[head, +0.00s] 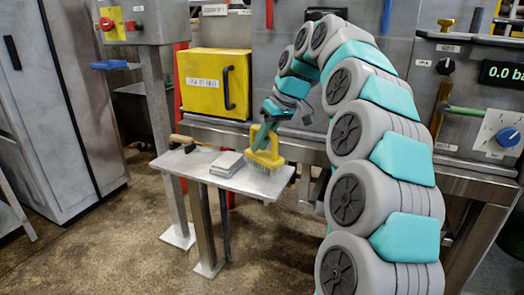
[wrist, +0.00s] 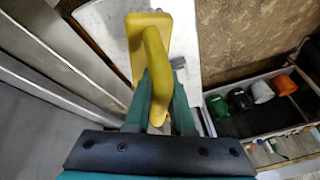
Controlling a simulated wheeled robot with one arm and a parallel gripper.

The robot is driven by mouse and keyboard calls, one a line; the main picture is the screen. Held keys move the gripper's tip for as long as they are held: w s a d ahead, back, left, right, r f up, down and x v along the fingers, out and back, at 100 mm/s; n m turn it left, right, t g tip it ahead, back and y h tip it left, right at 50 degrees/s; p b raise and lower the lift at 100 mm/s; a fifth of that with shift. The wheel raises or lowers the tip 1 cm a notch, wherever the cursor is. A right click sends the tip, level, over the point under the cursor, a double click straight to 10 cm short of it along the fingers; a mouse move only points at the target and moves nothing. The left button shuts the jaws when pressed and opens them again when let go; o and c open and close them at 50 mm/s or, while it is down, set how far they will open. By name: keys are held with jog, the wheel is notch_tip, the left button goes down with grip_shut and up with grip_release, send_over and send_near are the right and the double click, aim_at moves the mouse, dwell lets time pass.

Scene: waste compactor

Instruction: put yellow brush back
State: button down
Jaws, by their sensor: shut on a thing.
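The yellow brush (head: 264,158) is at the right end of the small grey side table (head: 185,163) in the head view, with its bristles pointing down. I cannot tell whether the bristles touch the tabletop. My gripper (head: 264,136) reaches it from above, and its green fingers are shut on the brush's handle. In the wrist view the yellow brush (wrist: 150,45) shows between the fingers of my gripper (wrist: 160,98), its handle running toward the camera. Part of the handle is hidden by the fingers.
A grey block (head: 228,164) and a wooden-handled tool (head: 186,141) lie on the table left of the brush. A yellow box (head: 214,84) with a black handle is behind. In the wrist view, a tray (wrist: 262,122) with several coloured items sits at right.

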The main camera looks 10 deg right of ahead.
jog(key=shift+f, duration=1.35)
jog(key=shift+f, duration=0.1)
jog(key=c, duration=0.8)
grip_release()
jog(key=shift+r, duration=0.2)
jog(key=shift+v, duration=3.7)
